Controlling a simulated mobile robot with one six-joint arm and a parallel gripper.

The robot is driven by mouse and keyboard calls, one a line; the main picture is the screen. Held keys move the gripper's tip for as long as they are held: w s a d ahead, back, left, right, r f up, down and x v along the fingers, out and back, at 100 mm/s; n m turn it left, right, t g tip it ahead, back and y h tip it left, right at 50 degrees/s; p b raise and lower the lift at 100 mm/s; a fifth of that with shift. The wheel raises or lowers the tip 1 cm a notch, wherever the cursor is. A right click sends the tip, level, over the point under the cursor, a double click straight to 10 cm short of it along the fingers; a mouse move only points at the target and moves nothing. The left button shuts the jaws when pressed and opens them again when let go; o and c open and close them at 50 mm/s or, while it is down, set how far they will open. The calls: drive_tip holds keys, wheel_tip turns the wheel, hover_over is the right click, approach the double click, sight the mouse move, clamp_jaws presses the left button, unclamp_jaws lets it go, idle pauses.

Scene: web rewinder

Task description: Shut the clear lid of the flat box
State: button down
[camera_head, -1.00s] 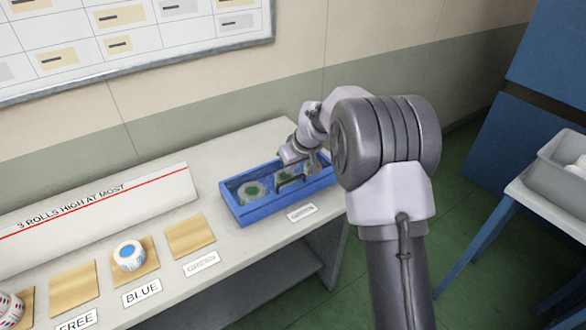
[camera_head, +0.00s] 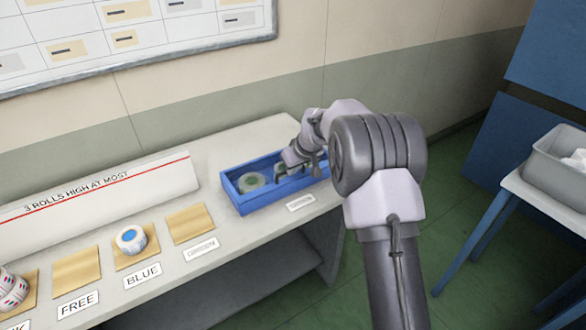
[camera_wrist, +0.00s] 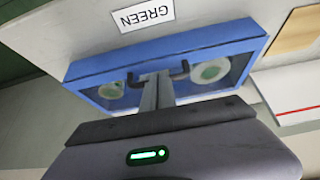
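The flat box (camera_head: 243,206) is blue and stands at the right end of the shelf, with green-cored rolls inside. It also shows in the wrist view (camera_wrist: 105,70), with a roll on either side of my fingers. The clear lid is hard to make out, and I cannot tell its exact angle. A dark handle (camera_wrist: 183,70) shows at the middle of the box, partly hidden by my fingers. My gripper (camera_wrist: 157,80) is over the box with its fingers together, their tips at the handle. I cannot tell whether they touch it. In the head view my gripper (camera_head: 297,158) is above the box's right half.
A GREEN label (camera_wrist: 142,14) lies in front of the box. To its left are wooden pads, one bare pad (camera_head: 190,224) and one with a blue-cored roll (camera_head: 131,239). A wall stands close behind. A grey bin (camera_head: 555,165) is on a blue-legged table at right.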

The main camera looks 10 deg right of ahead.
drive_tip(key=shift+s+f, duration=0.4)
drive_tip(key=shift+f, duration=0.45)
wheel_tip(320, 180, up, 6)
drive_tip(key=w+p, duration=0.1)
drive_tip(key=p, duration=0.2)
drive_tip(key=s+d+f, duration=0.2)
drive_tip(key=s+d, duration=0.2)
drive_tip(key=s, duration=0.5)
drive_tip(key=s+a+r+m, duration=0.3)
drive_tip(key=s+a+r, duration=0.1)
drive_tip(key=s+r, duration=0.8)
drive_tip(key=s+r+m, duration=0.2)
drive_tip(key=s+m, duration=0.1)
drive_tip(key=s, duration=0.8)
drive_tip(key=s+a+r+m, duration=0.1)
drive_tip(key=s+r+m, duration=0.1)
drive_tip(key=s, duration=0.9)
drive_tip(key=shift+s+a+r+m, duration=0.3)
drive_tip(key=shift+s+r+m, duration=0.05)
drive_tip(key=shift+r+m, duration=0.05)
